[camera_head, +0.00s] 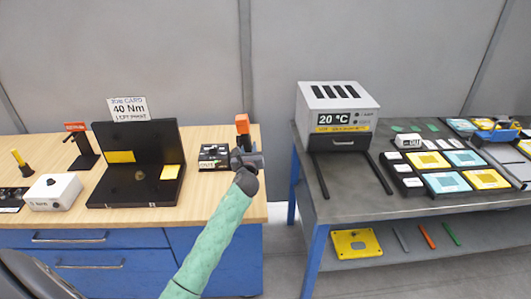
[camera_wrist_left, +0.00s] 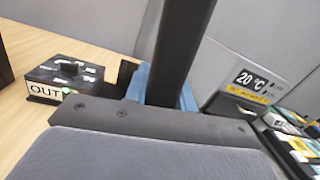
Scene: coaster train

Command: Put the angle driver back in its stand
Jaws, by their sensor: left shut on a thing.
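My left gripper (camera_head: 246,158) is over the right end of the wooden bench, beside the black OUT box. It is shut on an upright tool with an orange top (camera_head: 242,124), which looks like the angle driver. In the left wrist view its black shaft (camera_wrist_left: 182,45) rises between the jaws; its lower end is hidden. A black stand (camera_head: 86,150) with a small red-orange sign is at the bench's left; I cannot read the sign, and a dark bar shows near its top. My right gripper is not in view.
The OUT box (camera_head: 213,157) stands just left of the gripper. Past a gap, a grey table (camera_head: 340,205) bears the 20 °C oven (camera_head: 340,105) and several coloured tiles.

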